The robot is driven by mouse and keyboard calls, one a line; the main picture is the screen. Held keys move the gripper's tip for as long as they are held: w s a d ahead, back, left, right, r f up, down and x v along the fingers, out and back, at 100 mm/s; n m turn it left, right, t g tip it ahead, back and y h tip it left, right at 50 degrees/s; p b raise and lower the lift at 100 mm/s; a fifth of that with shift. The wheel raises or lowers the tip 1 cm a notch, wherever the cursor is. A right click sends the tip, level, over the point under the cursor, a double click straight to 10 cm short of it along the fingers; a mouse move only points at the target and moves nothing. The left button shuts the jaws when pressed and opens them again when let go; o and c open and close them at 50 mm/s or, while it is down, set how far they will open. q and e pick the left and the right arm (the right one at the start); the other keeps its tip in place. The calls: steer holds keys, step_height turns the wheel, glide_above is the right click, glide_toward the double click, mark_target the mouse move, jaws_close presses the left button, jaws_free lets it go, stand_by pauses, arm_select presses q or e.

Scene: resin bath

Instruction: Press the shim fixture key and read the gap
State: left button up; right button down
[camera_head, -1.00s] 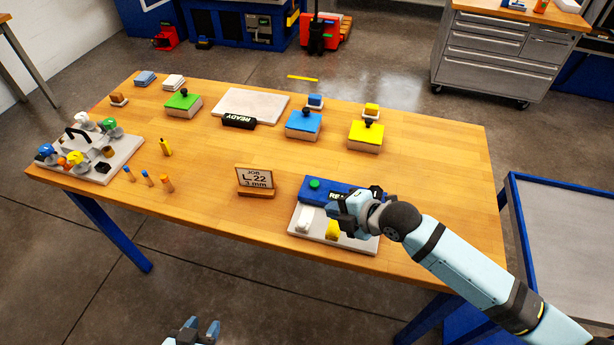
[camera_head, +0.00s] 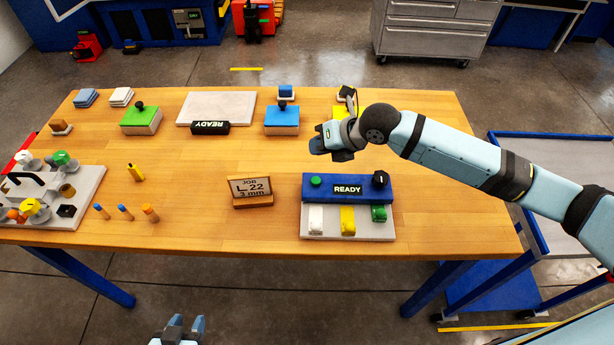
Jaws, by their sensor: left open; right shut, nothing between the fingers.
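The shim fixture (camera_head: 347,205) stands at the front right of the table. Its blue box carries a green round key (camera_head: 316,181), a black knob (camera_head: 380,179) and a display (camera_head: 347,190) reading READY. White, yellow and green pieces sit on its pale base plate. My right gripper (camera_head: 322,146) is shut and empty, raised above the table behind the fixture, apart from the key. My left gripper (camera_head: 184,326) is open and empty, low in front of the table.
Green (camera_head: 141,119) and blue (camera_head: 282,119) knobbed blocks stand farther back; a yellow one (camera_head: 345,109) is mostly behind my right arm. A pale plate (camera_head: 215,108) has a second READY display (camera_head: 209,128). A tool holder (camera_head: 84,205) stands at left. The table's middle is mostly clear.

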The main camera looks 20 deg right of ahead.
mark_target(318, 179)
steer(key=shift+w+d+r, duration=0.1)
steer(key=shift+w+r, duration=0.1)
steer(key=shift+w, duration=0.1)
steer(key=shift+s, duration=0.1)
step_height(318, 179, down, 8)
steer(key=b, duration=0.6)
steer(key=shift+f, duration=0.35)
stand_by(1.7)
steer(key=shift+f, duration=0.15)
